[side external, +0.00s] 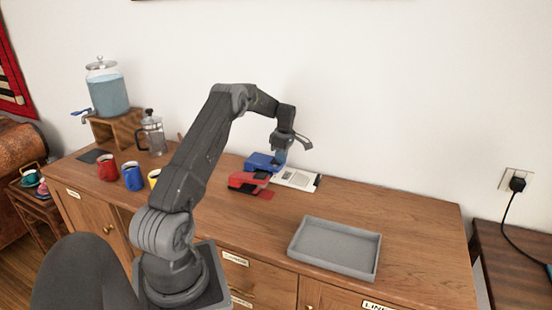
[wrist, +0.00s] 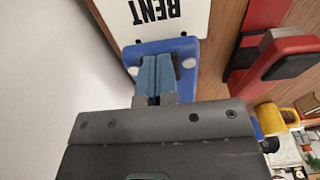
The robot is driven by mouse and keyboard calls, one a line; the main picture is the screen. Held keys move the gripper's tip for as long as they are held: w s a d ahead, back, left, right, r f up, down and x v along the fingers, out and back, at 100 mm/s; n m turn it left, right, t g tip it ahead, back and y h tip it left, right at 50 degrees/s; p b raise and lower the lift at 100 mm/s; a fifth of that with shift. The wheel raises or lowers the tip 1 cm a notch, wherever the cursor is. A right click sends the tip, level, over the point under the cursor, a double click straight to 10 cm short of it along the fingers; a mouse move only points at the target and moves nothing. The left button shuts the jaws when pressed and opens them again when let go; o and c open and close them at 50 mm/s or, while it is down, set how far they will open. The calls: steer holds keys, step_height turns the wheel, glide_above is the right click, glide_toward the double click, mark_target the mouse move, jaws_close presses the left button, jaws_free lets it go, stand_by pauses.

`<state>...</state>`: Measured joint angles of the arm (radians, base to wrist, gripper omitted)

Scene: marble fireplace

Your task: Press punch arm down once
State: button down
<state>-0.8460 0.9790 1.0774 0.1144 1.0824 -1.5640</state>
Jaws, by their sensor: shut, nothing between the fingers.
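A blue punch (side external: 262,161) stands on the wooden cabinet top, and its blue body (wrist: 190,48) shows behind my fingers in the wrist view. My gripper (side external: 281,158) is shut and empty, pointing down over the punch. In the wrist view the closed fingertips (wrist: 157,60) overlap the punch and hide much of its middle, including most of its arm. I cannot tell whether the fingertips touch it. A white card (side external: 298,180) lies at the punch's right end; in the wrist view the card (wrist: 165,15) carries dark lettering.
A red punch-like tool (side external: 246,182) sits close in front of the blue one. A grey tray (side external: 335,248) lies to the right. Red, blue and yellow mugs, a French press (side external: 152,135) and a water dispenser (side external: 107,90) stand left. The wall is close behind.

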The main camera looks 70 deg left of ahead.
steer(key=shift+w+d+r, duration=0.25)
steer(key=shift+w+d, duration=0.4)
step_height(320, 180, up, 14)
steer(key=w+d, duration=0.1)
stand_by(0.7)
